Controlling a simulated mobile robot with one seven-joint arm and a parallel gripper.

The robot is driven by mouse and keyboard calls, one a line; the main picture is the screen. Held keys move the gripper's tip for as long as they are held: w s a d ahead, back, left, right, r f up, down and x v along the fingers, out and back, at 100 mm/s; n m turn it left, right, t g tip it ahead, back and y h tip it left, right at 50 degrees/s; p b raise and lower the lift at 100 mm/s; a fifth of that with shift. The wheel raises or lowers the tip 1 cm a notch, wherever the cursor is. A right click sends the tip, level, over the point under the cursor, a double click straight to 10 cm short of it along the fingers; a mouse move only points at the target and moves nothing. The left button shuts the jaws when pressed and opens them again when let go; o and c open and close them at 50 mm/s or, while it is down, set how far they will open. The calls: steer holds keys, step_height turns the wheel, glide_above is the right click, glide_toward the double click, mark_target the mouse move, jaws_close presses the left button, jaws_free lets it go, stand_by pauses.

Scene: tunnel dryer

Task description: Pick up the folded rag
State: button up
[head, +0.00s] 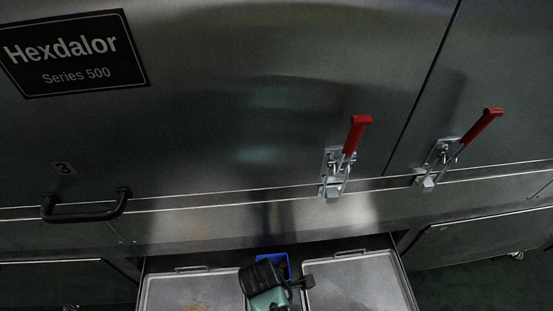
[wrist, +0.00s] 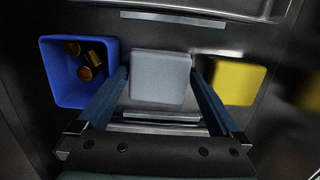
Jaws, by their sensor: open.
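A pale grey, soft-edged folded block (wrist: 160,76), which looks like the folded rag, lies in a drawer or tray in the wrist view. My gripper (wrist: 157,82) is open, with one blue finger on each side of the block. The fingertips reach beside it; I cannot tell whether they touch it. In the head view my gripper (head: 302,283) is over the drawer between two trays, and the rag is hidden there.
A blue bin (wrist: 52,72) with several brown cylinders stands left of the rag; it also shows in the head view (head: 287,267). A yellow block (wrist: 238,82) lies right. Metal trays (head: 160,290) (head: 390,290) flank the spot. Red-handled latches (head: 357,135) (head: 482,126) are on the panel above.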

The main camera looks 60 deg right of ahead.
steer(key=shift+c, duration=0.2)
steer(key=c, duration=1)
steer(key=shift+o, duration=0.2)
steer(key=shift+r, duration=0.15)
step_height(320, 180, up, 10)
steer(key=p, duration=0.4)
